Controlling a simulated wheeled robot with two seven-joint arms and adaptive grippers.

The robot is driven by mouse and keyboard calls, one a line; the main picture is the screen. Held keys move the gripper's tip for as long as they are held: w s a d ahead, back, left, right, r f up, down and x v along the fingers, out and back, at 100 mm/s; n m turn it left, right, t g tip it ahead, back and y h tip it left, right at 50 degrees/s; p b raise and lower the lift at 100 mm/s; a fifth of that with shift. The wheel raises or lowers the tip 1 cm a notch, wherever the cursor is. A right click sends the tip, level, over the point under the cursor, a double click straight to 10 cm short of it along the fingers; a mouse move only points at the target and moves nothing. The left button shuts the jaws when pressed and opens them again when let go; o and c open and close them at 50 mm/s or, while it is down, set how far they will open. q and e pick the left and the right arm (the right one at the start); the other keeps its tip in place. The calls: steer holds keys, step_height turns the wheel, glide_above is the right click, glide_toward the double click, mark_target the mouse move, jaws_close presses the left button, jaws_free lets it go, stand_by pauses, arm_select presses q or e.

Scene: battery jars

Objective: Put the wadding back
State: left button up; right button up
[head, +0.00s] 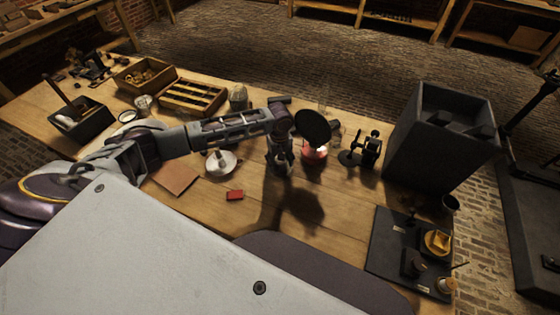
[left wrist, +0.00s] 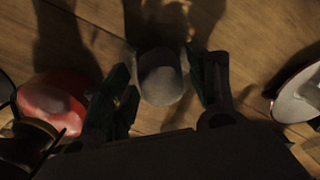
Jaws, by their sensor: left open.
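My left gripper (head: 281,160) points down over the middle of the table. In the left wrist view its two fingers (left wrist: 163,88) are open, one on each side of a grey, round-topped cylindrical thing (left wrist: 160,78). I cannot tell whether this is the wadding or a jar, or whether the fingers touch it. A red dish (head: 314,155) is just right of the gripper in the head view; it also shows at left in the wrist view (left wrist: 50,103). A white dish (head: 221,163) is to the gripper's left. My right gripper is not in view.
A black stand (head: 367,150), tall dark box (head: 432,140) and dark tray (head: 392,240) are at right. Wooden trays (head: 193,96) and a glass jar (head: 238,98) stand behind my arm.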

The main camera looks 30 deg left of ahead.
arm_select(q)
steer(key=shift+r, duration=0.1)
step_height(320, 180, up, 12)
stand_by(0.8)
steer(key=shift+s, duration=0.1)
stand_by(0.6)
